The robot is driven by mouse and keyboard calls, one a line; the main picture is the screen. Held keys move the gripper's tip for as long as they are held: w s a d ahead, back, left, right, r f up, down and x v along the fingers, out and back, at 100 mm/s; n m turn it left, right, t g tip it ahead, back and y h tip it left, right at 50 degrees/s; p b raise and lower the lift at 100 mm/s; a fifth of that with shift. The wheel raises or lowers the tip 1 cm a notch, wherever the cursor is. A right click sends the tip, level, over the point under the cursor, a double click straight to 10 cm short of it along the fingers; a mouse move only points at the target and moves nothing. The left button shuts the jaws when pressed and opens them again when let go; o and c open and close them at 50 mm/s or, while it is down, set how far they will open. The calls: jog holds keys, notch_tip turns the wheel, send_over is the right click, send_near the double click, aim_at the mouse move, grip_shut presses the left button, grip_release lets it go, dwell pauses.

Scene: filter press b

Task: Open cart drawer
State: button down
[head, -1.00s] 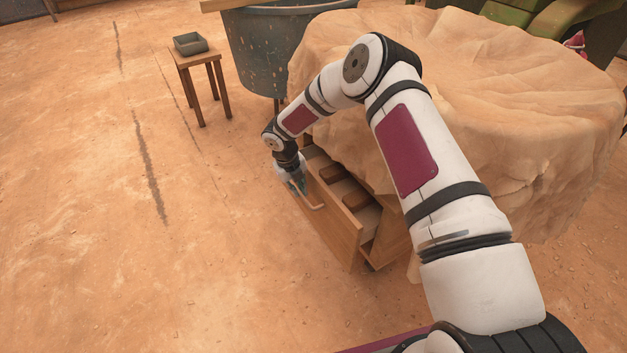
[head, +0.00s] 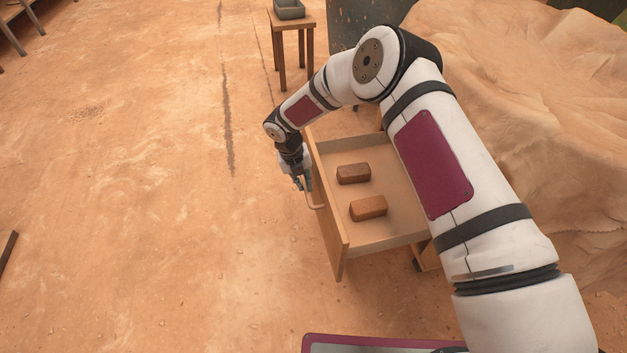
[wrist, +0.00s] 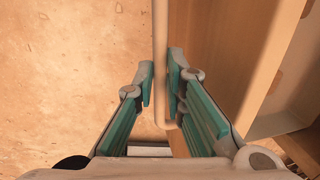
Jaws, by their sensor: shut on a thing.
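The wooden cart drawer (head: 385,232) is pulled far out in the head view, with its front panel (head: 328,210) facing left. Two brown blocks (head: 353,173) (head: 368,208) lie inside it. The pale bar handle (head: 317,192) is on the outside of the front panel. My gripper (head: 302,184) is at the handle's far part. In the wrist view my gripper's teal fingers (wrist: 160,85) stand on both sides of the handle (wrist: 160,40), shut on it. The front panel (wrist: 215,60) is just right of the fingers. The cart's body is mostly hidden behind my arm.
A small wooden stool (head: 293,28) with a grey tray (head: 289,9) stands at the far side. A large cloth-like tan mound (head: 530,100) fills the right. The sandy floor (head: 150,200) left of the drawer is open.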

jog(key=shift+s+a, duration=0.1)
jog(key=shift+a, duration=0.1)
jog(key=c, duration=1.7)
grip_release()
jog(key=shift+o, duration=0.2)
notch_tip(320, 180, up, 12)
jog(key=a, duration=0.2)
jog(key=shift+s+f, duration=0.15)
jog(key=shift+s, duration=0.2)
jog(key=shift+a, duration=0.1)
